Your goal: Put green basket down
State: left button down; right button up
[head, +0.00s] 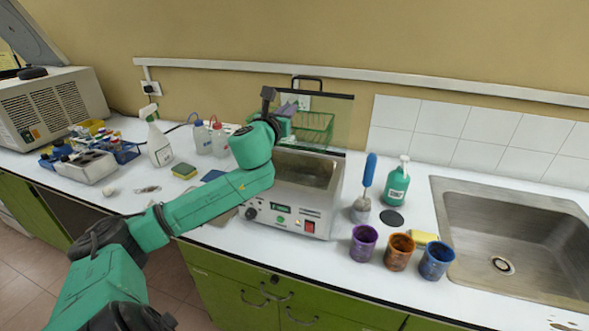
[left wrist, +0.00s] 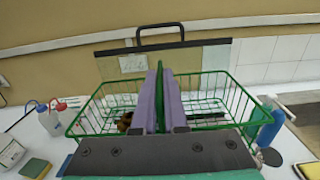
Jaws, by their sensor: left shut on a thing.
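The green wire basket (head: 316,130) is up at the raised glass lid of the bath device, above the device's open tank; whether it touches anything below I cannot tell. It fills the middle of the left wrist view (left wrist: 228,92), roughly level. My left gripper (head: 287,107) is shut on the basket's green middle handle, its two purple fingers (left wrist: 160,92) on either side of it. Some brown items (left wrist: 124,122) show in the basket, partly hidden by the gripper. My arm hides part of the basket in the head view. My right gripper is not in view.
The bath device (head: 285,218) stands mid-counter with its glass lid (head: 335,108) up. A green bottle (head: 396,185), a blue-handled brush (head: 366,190) and purple, orange and blue cups (head: 398,252) stand right, before the sink (head: 515,220). Spray and wash bottles (head: 157,140) stand left.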

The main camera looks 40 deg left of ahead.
pick_arm(q)
notch_tip(320, 180, down, 13)
jog(key=b, duration=0.1)
jog(key=shift+w, duration=0.15)
jog(key=shift+d+f, duration=0.1)
jog(key=shift+d, duration=0.05)
jog(key=shift+f+b, duration=0.5)
jog(key=shift+f, duration=0.15)
jog(key=c, duration=1)
grip_release()
jog(key=shift+o, duration=0.2)
jog(key=r+v, duration=0.1)
jog(key=v, duration=1.1)
jog(key=shift+r+b, duration=0.2)
jog(key=shift+b, duration=0.15)
